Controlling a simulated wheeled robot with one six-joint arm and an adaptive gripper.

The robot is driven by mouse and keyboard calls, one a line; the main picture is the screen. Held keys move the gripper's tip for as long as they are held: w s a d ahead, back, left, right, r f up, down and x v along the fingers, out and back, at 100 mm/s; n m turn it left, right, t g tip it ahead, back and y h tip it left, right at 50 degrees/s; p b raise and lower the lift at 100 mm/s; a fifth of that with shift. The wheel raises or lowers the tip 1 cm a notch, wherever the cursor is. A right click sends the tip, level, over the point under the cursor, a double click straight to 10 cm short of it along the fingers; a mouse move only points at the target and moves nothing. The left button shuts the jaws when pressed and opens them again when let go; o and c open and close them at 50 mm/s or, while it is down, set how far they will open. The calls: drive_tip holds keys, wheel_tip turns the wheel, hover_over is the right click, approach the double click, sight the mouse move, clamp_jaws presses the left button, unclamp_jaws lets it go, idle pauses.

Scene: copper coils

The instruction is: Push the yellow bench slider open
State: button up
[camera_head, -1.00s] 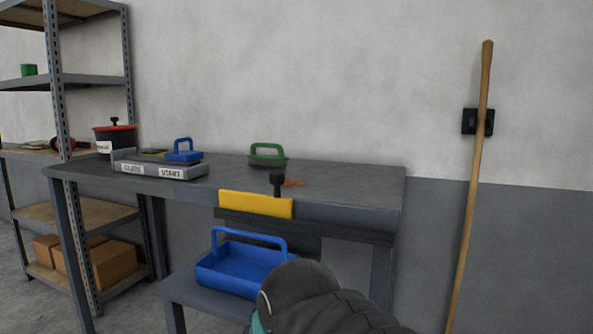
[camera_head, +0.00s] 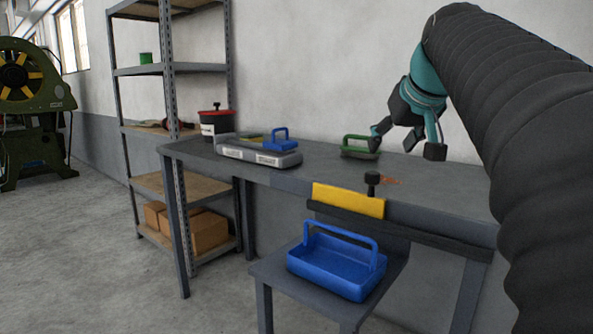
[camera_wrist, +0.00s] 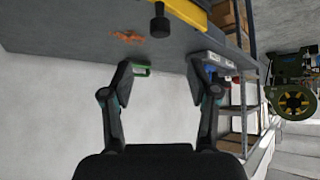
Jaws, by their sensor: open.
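The yellow slider (camera_head: 348,200) sits on a dark rail (camera_head: 400,228) along the front edge of the grey bench (camera_head: 300,180). A black knob (camera_head: 372,180) stands up at the slider's right part. In the wrist view the yellow slider (camera_wrist: 185,12) shows at the top, with the black knob (camera_wrist: 160,22) hanging toward the picture's middle. My gripper (camera_head: 408,150) is open and empty, raised above the back right of the bench, behind and to the right of the knob. Its two fingers (camera_wrist: 160,80) are spread wide in the wrist view.
Copper scraps (camera_head: 390,181) lie behind the knob. A green-handled tool (camera_head: 358,152) and a grey labelled tray with a blue handled item (camera_head: 278,142) are on the bench. A metal rack (camera_head: 170,110) and green machine (camera_head: 32,110) stand left.

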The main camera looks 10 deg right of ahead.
sight(373, 172)
drive_tip(key=b+x, duration=0.1)
drive_tip(key=x, duration=1.1)
drive_tip(key=shift+f, duration=0.15)
clamp_jaws()
